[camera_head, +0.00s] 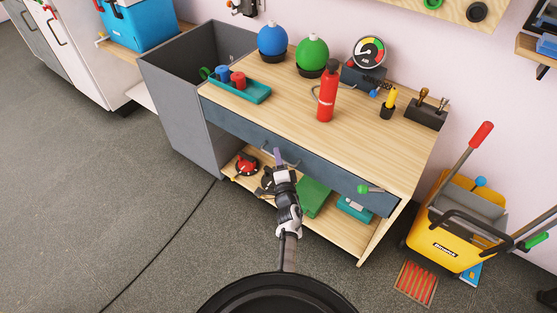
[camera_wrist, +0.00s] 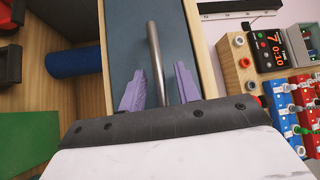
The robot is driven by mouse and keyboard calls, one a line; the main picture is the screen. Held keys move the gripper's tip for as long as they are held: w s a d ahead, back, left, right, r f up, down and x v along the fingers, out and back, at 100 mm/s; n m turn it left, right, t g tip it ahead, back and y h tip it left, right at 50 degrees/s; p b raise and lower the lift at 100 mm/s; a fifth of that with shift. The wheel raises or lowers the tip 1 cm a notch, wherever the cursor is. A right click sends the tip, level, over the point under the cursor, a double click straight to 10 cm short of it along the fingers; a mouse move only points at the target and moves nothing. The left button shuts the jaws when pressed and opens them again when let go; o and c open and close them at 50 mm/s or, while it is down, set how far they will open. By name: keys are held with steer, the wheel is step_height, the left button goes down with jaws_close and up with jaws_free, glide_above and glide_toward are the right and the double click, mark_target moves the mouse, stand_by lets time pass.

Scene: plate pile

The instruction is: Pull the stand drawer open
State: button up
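The stand (camera_head: 240,97) has a pale wooden top and a wide blue-grey drawer (camera_head: 325,174) under it. The drawer front looks flush with the stand, so it appears shut. Its metal bar handle (camera_wrist: 153,48) stands out from the front in the wrist view. My gripper (camera_head: 280,158) is at the drawer front in the head view and hides part of the handle there. In the wrist view my gripper's purple fingers (camera_wrist: 160,88) are apart, one on each side of the bar, with a visible gap to it on both sides.
The lower shelf (camera_head: 343,228) holds a green item (camera_head: 314,196) and tools. A yellow mop bucket (camera_head: 440,240) stands right. The floor in front is clear.

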jaws_close()
steer(key=shift+s, duration=0.1)
